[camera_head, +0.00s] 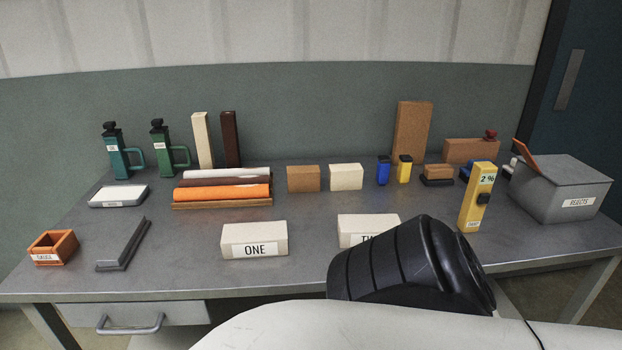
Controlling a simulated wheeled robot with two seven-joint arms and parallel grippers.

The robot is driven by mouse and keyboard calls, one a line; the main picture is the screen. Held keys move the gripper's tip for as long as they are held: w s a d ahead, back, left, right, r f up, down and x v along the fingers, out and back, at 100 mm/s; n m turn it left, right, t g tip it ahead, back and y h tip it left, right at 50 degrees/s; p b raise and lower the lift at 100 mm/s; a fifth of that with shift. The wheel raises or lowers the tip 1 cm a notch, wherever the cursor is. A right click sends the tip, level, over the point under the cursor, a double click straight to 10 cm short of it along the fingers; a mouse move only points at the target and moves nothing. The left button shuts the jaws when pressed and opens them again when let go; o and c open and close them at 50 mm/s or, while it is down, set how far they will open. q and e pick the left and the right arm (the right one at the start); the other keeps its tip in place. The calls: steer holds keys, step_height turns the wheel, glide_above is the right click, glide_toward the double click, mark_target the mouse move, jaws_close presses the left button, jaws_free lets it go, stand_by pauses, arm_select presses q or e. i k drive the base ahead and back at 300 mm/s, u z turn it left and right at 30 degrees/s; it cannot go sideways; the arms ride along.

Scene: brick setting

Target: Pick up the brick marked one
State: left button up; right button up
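The brick marked ONE (254,236) is a cream block with a white label on its front face. It lies flat near the front middle of the grey metal table (190,250). A second cream brick (368,222), its label partly hidden so that only "T" and part of a letter show, lies to its right. A black and white arm of mine covers the lower right and hides part of that second brick. Neither of my grippers shows, and nothing touches the brick marked ONE.
An L-shaped grey metal piece (124,245) and an orange box (54,246) stand left of the brick. Coloured rolls (222,193) lie behind it. A yellow device (476,197) and a grey rejects bin (562,185) stand at right. Bare table surrounds the brick's left side.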

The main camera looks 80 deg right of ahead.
mark_target(263, 239)
steer(key=z, duration=2.25)
